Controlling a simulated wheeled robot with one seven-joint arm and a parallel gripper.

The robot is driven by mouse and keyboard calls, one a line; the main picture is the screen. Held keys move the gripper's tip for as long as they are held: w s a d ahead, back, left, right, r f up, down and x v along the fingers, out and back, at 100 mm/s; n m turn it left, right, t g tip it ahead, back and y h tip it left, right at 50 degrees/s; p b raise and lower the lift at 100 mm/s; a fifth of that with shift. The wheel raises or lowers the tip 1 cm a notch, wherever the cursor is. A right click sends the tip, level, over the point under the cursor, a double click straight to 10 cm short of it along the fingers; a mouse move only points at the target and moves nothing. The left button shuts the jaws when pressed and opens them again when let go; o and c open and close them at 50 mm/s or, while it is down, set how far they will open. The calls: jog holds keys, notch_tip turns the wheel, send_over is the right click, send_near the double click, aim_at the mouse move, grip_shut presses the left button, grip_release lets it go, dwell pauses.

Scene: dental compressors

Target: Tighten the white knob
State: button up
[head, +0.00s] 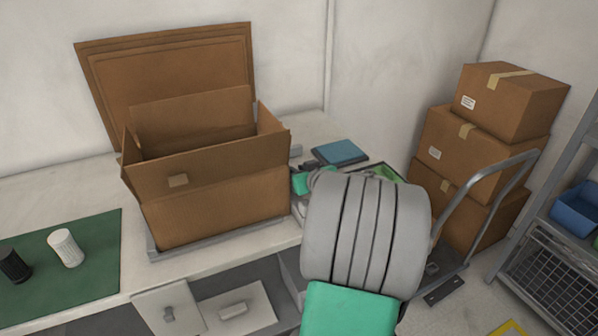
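A white ribbed knob (65,248) stands on a green mat (98,243) on the worktop at the left. A black ribbed knob (14,265) stands to its left, partly cut by the picture's edge. What each knob is attached to, if anything, does not show. My arm, with grey and teal links, rises at the lower middle, well to the right of the white knob. I cannot make out my gripper's fingers; the arm hides what is behind it.
An open cardboard box (215,205) stands on the worktop (85,185) between the white knob and my arm. A blue flat item (340,152) lies behind my arm. Stacked boxes (470,145) stand on a trolley at the right, beside a shelf with a blue bin (577,208).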

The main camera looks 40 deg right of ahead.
jog(key=o, duration=0.4)
jog(key=shift+c, duration=0.2)
jog(key=v, duration=0.7)
jog(key=shift+s+a+r, duration=0.1)
jog(key=shift+s+r, duration=0.05)
jog(key=shift+s, duration=0.2)
